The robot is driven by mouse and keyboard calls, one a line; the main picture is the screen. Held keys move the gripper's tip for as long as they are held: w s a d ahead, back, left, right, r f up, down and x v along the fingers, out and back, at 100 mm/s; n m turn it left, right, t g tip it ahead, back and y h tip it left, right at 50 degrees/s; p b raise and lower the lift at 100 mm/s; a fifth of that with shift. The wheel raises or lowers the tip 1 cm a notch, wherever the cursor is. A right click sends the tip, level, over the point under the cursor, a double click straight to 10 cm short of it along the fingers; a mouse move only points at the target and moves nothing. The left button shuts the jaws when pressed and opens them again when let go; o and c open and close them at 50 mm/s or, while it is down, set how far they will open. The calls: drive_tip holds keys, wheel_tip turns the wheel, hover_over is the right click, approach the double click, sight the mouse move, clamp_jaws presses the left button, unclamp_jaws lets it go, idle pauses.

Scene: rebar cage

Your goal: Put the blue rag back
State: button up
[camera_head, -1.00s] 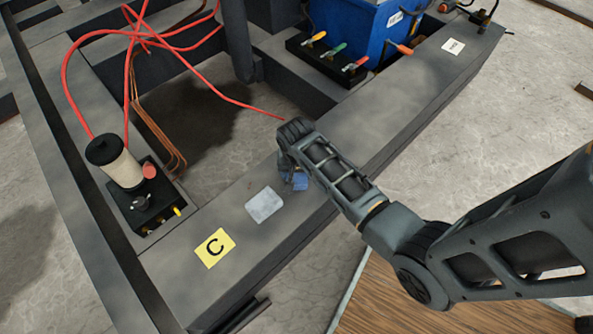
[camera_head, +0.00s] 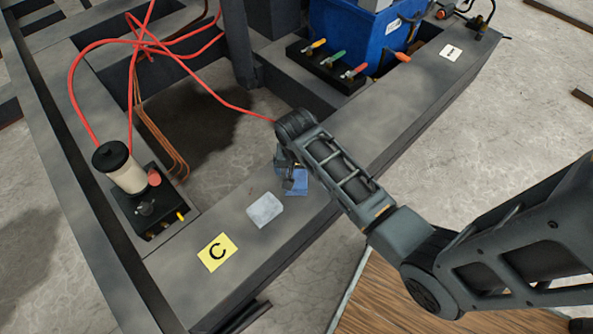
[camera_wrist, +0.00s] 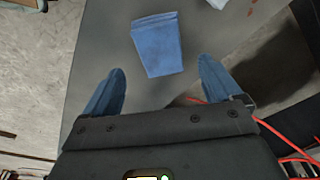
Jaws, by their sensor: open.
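The blue rag (camera_wrist: 157,45) lies on the grey beam in the wrist view, just beyond and between my fingertips. In the head view the rag (camera_head: 296,183) is partly hidden by my gripper (camera_head: 285,178). My gripper (camera_wrist: 162,82) is open and empty, its two blue-grey fingers spread. The rag is apart from both fingers in the wrist view. Whether the gripper is level with the rag or above it is hard to tell.
A black box with a cylinder (camera_head: 145,205) and red cables stand left. A blue bin (camera_head: 360,40) and a valve strip (camera_head: 327,65) are at the back.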

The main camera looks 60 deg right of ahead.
wheel_tip(320, 180, up, 6)
drive_tip(key=p, duration=0.1)
drive_tip(key=n+t, duration=0.4)
approach(296, 184)
wheel_tip(296, 184, up, 3)
drive_tip(key=s+a, duration=0.3)
drive_tip(key=s+a+r+n+t, duration=0.3)
drive_tip(key=s+a+r, duration=0.1)
drive_tip(key=s+a, duration=0.1)
drive_tip(key=s+a+r+n+t, duration=0.2)
drive_tip(key=s+a+r+t, duration=0.1)
drive_tip(key=r, duration=0.8)
drive_tip(key=s+a+r+n+t+y, duration=0.1)
drive_tip(key=s+a+r+n+t, duration=0.2)
drive_tip(key=s+r, duration=0.4)
wheel_tip(296, 184, up, 5)
drive_tip(key=shift+s+a+r+t+y, duration=0.1)
drive_tip(key=shift+s+a+t+y, duration=0.2)
drive_tip(key=shift+a+t, duration=0.45)
drive_tip(key=shift+a+g+p, duration=0.1)
drive_tip(key=shift+g+p, duration=0.15)
drive_tip(key=shift+p, duration=0.05)
wheel_tip(296, 184, up, 16)
drive_tip(key=p, duration=1.6)
drive_tip(key=shift+r, duration=0.15)
